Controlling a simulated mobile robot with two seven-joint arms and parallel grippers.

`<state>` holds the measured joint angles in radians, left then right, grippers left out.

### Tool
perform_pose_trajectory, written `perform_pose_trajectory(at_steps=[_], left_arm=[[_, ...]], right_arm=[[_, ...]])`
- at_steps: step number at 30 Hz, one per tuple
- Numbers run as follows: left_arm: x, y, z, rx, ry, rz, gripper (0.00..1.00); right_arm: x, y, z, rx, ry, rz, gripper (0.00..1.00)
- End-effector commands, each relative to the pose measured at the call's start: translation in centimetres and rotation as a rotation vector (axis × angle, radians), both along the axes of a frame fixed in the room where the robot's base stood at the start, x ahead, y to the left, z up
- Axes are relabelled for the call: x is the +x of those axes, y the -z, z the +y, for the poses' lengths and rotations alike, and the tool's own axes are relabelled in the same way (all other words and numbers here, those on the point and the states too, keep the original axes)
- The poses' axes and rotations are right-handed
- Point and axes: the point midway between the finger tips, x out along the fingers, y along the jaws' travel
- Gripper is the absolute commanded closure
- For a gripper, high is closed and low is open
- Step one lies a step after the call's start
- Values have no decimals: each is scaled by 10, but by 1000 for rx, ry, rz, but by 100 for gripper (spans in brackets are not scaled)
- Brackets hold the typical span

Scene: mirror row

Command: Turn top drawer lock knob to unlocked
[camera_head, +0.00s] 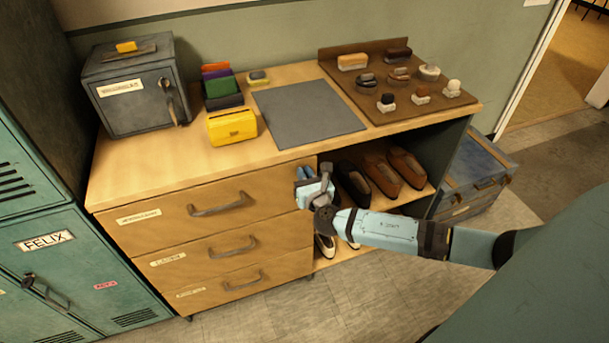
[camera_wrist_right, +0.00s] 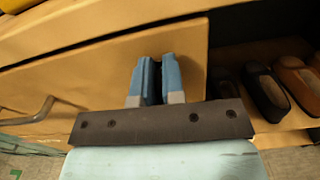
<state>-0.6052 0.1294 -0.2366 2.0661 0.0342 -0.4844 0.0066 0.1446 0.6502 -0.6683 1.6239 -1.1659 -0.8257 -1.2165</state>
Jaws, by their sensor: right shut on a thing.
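The top drawer (camera_head: 165,222) is closed, with a grey bar handle (camera_head: 220,204) and a label on its front. My right gripper (camera_head: 303,183) is at the right end of the top drawer front, beside the open shelf. In the right wrist view, its two blue fingertips (camera_wrist_right: 154,80) are close together against the drawer front (camera_wrist_right: 110,75). It is shut on the lock knob, which is mostly hidden between the fingers, so its turn position cannot be told. My left gripper is not in view.
Two lower drawers (camera_head: 205,254) are closed. Shoes (camera_head: 380,178) stand on the open shelf to the right. A grey box (camera_head: 135,90), a yellow box (camera_head: 232,126), a grey mat (camera_head: 308,108) and a brown board (camera_head: 425,112) with brushes lie on top. A locker (camera_head: 60,265) stands left.

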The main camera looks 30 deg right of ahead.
Motion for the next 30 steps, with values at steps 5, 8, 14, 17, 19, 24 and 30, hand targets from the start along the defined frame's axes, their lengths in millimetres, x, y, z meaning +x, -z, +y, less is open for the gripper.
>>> perform_pose_trajectory(at_steps=[5, 8, 14, 17, 19, 24, 30], left_arm=[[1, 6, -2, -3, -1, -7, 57], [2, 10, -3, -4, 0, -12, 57], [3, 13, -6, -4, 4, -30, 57], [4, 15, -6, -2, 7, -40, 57], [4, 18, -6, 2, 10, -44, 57], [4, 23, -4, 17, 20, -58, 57], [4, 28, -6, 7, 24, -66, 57]], right_arm=[[0, 3, -1, 104, 0, -25, 100], [-1, 4, -2, 185, 1, -44, 100], [-1, 6, -4, 368, 0, -88, 100], [-1, 6, -5, 460, 1, -111, 100], [-2, 7, -6, 526, 1, -126, 100], [-2, 8, -7, 682, 1, -165, 100], [-2, 9, -9, 868, 1, -210, 100]])
